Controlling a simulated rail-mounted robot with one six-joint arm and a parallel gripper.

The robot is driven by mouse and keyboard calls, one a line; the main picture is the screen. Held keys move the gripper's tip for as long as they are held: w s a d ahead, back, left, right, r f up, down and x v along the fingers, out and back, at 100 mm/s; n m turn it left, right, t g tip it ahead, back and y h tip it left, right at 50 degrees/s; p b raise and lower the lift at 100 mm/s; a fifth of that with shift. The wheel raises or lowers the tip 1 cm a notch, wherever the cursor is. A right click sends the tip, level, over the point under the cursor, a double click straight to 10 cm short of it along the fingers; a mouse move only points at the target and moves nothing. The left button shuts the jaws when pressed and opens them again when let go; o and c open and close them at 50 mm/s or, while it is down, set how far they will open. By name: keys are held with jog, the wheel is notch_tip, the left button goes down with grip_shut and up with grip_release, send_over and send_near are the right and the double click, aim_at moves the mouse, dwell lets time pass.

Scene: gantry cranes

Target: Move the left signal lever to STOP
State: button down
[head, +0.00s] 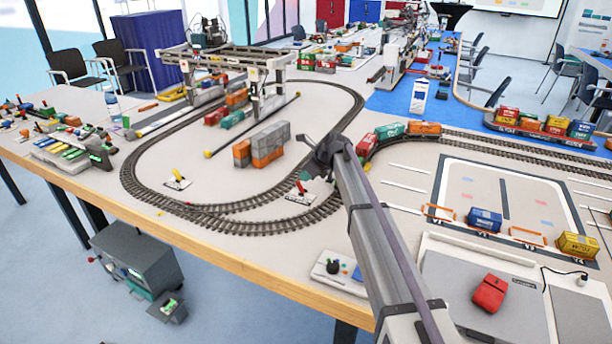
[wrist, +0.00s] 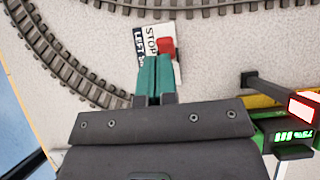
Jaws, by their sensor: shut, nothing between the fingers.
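In the wrist view a small white and dark plate (wrist: 146,42) carries the words STOP and LEFT, with part of its lettering hidden. A red lever handle (wrist: 166,47) stands at the plate's right side. In the head view a plate with a red handle (head: 299,194) lies inside the track curve, just below my gripper (head: 305,177). My gripper's teal fingers (wrist: 155,80) are shut and empty. Their tips are at the plate's near edge, close to the red handle; I cannot tell whether they touch it. Another plate with a yellow lever (head: 177,180) lies farther left.
Curved track (head: 240,218) runs around the plates. Stacked containers (head: 263,145) stand behind my gripper, and a gantry crane (head: 262,80) stands farther back. A train with containers (head: 392,131) is to the right. A green-lit device (wrist: 294,137) shows at the wrist view's lower right.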

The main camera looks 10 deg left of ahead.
notch_tip(320, 180, up, 9)
jog(key=s+d+p, duration=0.1)
jog(key=d+p, duration=0.1)
jog(key=p, duration=0.6)
jog(key=shift+d, duration=0.35)
